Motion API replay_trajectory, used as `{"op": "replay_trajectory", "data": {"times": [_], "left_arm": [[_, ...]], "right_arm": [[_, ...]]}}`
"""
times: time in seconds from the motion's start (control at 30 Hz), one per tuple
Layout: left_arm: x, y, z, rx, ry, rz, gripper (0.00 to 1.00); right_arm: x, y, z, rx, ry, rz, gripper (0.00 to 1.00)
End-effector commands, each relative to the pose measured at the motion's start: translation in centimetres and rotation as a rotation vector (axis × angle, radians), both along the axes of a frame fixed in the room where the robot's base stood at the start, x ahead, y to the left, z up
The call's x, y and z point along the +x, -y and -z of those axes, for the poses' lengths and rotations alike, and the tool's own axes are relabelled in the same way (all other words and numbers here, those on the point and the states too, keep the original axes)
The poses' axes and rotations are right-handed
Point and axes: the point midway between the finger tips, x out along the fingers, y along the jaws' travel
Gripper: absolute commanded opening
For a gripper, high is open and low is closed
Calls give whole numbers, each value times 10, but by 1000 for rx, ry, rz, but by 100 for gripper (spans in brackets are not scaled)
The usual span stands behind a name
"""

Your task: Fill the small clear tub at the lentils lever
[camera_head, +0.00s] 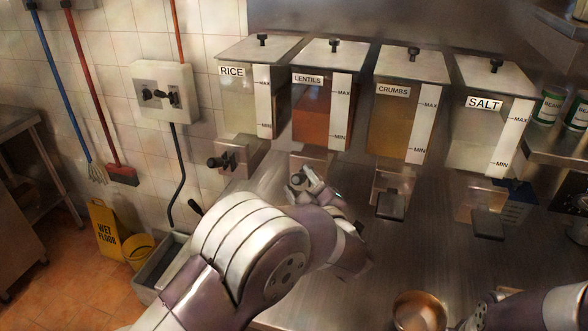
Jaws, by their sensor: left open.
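The lentils dispenser (312,112) is a clear bin of orange-red lentils with a steel lid, between the rice and crumbs bins. Its metal spout (313,162) is below. My left gripper (308,182) is just under and in front of this spout, with its jaws open. My arm and gripper cover the area below the spout, so the lentils lever is not clearly visible. I cannot make out the small clear tub. My right arm enters at the bottom right, and its gripper (476,316) is only partly visible at the lower edge.
The rice (245,100), crumbs (398,120) and salt (482,140) dispensers stand in the same row. A copper bowl (420,310) is on the steel counter (350,285) at the bottom. A yellow wet-floor sign (105,232) stands on the floor at left.

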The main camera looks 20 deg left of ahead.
Motion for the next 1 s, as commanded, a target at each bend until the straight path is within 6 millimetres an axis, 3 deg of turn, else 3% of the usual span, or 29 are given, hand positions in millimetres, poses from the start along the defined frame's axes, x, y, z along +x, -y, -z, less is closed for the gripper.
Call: {"op": "replay_trajectory", "data": {"times": [0.23, 0.57, 0.6, 0.77, 0.9, 1.0], "left_arm": [[28, -21, -1, 1, 0, -1, 53], [33, -24, 0, 1, -1, 1, 53], [33, -24, 0, 1, -1, 1, 50], [33, -24, 0, 1, -1, 1, 0], [33, -24, 2, 1, 3, 1, 0], [32, -24, 11, -1, 37, 1, 0]], "right_arm": [[0, 0, -10, 0, 0, 0, 43], [0, 0, -10, 0, 0, 0, 43], [0, 0, -10, 0, 0, 0, 43], [0, 0, -10, 0, 0, 0, 43], [0, 0, -8, 0, 0, 0, 43], [0, 0, 12, 0, 0, 0, 43]]}}
